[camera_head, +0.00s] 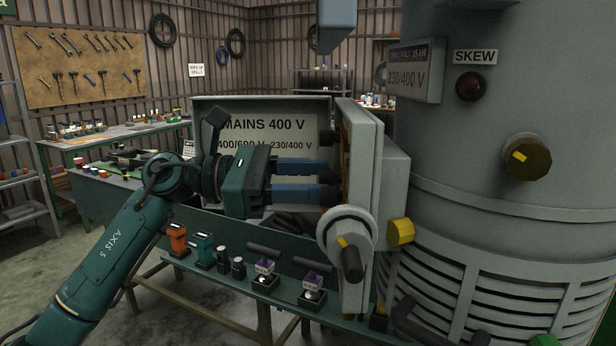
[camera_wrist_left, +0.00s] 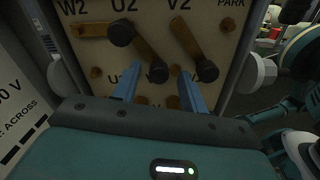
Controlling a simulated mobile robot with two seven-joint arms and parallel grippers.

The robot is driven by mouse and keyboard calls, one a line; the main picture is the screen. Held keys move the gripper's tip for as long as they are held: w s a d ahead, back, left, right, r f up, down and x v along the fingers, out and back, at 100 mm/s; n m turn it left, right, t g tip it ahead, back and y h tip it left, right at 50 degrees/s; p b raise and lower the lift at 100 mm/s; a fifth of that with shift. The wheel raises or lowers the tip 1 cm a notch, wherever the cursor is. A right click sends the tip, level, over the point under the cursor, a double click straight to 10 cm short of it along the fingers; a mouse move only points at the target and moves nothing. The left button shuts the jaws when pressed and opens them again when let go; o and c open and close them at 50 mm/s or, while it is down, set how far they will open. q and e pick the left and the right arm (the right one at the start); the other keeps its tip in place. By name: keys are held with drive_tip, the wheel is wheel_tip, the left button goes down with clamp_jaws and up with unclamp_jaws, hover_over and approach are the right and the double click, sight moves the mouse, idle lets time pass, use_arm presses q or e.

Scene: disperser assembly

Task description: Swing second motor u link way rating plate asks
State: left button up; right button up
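My left gripper (camera_head: 338,178) reaches from the left into the open terminal box (camera_head: 366,190). In the left wrist view its two blue fingers (camera_wrist_left: 158,78) are apart, on either side of a dark knob (camera_wrist_left: 157,72) on the terminal board (camera_wrist_left: 225,45); contact cannot be told. A brass link (camera_wrist_left: 142,50) slants from the knob under U2 (camera_wrist_left: 121,33) down to that knob. Another brass link (camera_wrist_left: 187,42) slants from V2 to a dark knob (camera_wrist_left: 207,70). A flat brass link (camera_wrist_left: 92,31) runs from W2 to U2. The rating plate (camera_head: 408,77) reads 230/400 V. My right gripper is not visible.
A MAINS 400 V sign (camera_head: 268,130) stands behind my gripper. A rotary handle (camera_head: 347,250) projects from the box's near side. The grey motor housing (camera_head: 490,200) fills the right. Several small parts stand on the green bench (camera_head: 215,268) below.

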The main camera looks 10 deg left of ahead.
use_arm(q)
clamp_jaws()
idle(0.3)
drive_tip(key=shift+f, duration=0.1)
idle(1.0)
